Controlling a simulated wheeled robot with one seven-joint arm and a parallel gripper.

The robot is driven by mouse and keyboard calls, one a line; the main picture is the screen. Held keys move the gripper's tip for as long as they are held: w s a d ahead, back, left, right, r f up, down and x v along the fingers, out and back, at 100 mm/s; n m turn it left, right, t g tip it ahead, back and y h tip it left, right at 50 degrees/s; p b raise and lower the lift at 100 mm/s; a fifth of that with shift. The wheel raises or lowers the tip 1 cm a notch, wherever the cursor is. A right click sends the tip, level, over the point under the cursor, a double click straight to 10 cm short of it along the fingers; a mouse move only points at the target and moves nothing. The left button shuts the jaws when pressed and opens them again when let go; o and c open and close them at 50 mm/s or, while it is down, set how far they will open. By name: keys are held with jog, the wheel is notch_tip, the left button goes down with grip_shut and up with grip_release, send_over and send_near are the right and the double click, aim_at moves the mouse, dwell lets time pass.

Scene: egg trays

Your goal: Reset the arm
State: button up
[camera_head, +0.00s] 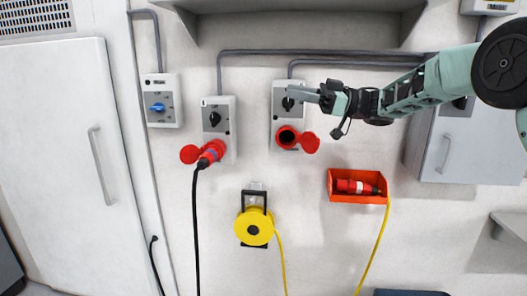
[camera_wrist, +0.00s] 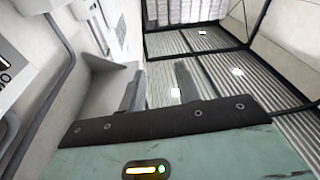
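My gripper (camera_head: 305,94) extends from the right side of the head view, with its fingers in front of the upper part of the right switch box (camera_head: 279,116). In the wrist view my gripper (camera_wrist: 160,88) shows two grey fingers apart with nothing between them, so it is open and empty. From the head view I cannot tell whether the fingers touch the box. My arm (camera_head: 437,82) reaches in from the upper right, roughly level.
A red socket (camera_head: 288,138) with its lid open is below the right box. A red plug (camera_head: 212,151) sits in the middle box (camera_head: 218,112). An orange bin (camera_head: 342,197) holds another red plug (camera_head: 356,187). A yellow reel (camera_head: 254,227) hangs below. A grey cabinet (camera_head: 440,150) is right.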

jog(key=a+m+t+h, duration=0.55)
jog(key=m+t, duration=0.25)
jog(key=t, duration=0.2)
jog(key=s+f+m+h, duration=0.4)
jog(key=s+f+h, duration=0.3)
jog(key=s+f, duration=0.25)
jog(key=s+d+f+g+h, duration=0.2)
jog(key=s+f, duration=0.3)
jog(key=s, duration=0.6)
jog(key=s+d+f+g+h, duration=0.2)
jog(key=s+d+f+g, duration=0.3)
jog(key=s, duration=0.6)
jog(key=s+d+f+g+h, duration=0.3)
jog(key=s+d+f, duration=0.1)
jog(key=s, duration=0.7)
jog(key=shift+s+f+g, duration=0.3)
jog(key=shift+s+f, duration=0.1)
jog(key=shift+f, duration=0.35)
